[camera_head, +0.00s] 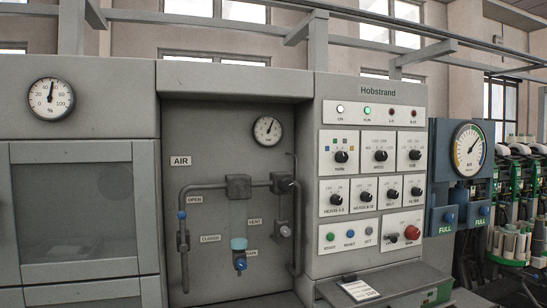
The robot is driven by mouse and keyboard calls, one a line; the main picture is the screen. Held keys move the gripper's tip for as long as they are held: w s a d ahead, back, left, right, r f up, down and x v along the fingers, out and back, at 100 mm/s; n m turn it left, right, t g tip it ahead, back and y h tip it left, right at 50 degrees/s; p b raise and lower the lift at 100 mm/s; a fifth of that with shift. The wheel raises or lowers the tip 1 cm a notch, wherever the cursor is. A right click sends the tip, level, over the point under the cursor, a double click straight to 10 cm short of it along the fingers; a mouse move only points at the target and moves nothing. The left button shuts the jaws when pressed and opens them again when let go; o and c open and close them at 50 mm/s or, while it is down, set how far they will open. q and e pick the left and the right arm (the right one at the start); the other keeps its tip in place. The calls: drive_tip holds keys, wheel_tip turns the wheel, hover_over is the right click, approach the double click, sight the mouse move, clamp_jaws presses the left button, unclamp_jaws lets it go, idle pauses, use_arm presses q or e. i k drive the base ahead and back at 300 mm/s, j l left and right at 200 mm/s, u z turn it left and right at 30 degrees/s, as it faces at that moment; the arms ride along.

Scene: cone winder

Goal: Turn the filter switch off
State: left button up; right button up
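The filter switch (416,191) is a small black rotary knob on a white plate labelled FILTER. It is the rightmost knob in the third row of the grey Hobstrand control panel (318,240). The marks around the knob are too small to read, so I cannot tell which position it points to. Neither of my grippers is in view.
Other black knobs stand close by, including the belt knob (391,194). A red button (411,232) sits below the filter switch. A ledge (395,284) with a white card (360,290) juts out under the panel. Pipes and gauges fill the left bay.

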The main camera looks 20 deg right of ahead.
sight(415, 190)
drive_tip(key=z, duration=1.4)
drive_tip(key=i+l, duration=0.2)
drive_tip(key=i, duration=0.05)
